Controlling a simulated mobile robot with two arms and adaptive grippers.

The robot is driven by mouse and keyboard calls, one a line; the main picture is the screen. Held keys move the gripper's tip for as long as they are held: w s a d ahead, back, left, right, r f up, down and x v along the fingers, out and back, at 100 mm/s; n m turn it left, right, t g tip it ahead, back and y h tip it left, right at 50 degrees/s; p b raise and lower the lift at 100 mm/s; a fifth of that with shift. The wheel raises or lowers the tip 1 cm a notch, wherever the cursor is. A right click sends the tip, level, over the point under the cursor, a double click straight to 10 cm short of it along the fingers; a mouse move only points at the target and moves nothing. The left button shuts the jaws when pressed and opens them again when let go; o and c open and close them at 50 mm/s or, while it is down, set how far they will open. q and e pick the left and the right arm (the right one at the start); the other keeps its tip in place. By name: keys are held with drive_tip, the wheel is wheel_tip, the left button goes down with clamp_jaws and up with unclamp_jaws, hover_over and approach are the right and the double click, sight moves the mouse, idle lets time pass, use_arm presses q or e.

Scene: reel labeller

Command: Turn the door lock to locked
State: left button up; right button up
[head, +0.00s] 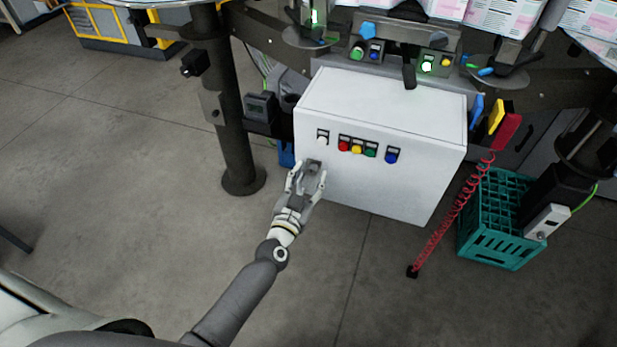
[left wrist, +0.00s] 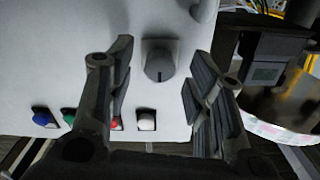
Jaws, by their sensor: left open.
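The door lock is a round dark grey knob (left wrist: 160,64) on a square plate on the white cabinet door (head: 395,185). In the left wrist view a dark mark on the knob points down the picture, towards the white button (left wrist: 146,121). In the head view the gripper largely covers the knob. My right gripper is not in view.
Red (head: 344,146), yellow, green and blue buttons sit in a row beside the white button on the door. A red coiled cable (head: 455,215) hangs right of the cabinet, by a teal crate (head: 497,240). A dark post (head: 232,130) stands left. Floor in front is clear.

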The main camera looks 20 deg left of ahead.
use_arm(q)
drive_tip(key=shift+w, duration=0.1)
drive_tip(key=shift+c, duration=0.2)
drive_tip(key=c, duration=1)
drive_tip(key=n, duration=0.4)
drive_tip(key=shift+n, duration=0.4)
drive_tip(key=n, duration=0.9)
drive_tip(key=shift+n+b, duration=0.4)
drive_tip(key=shift+n, duration=1.6)
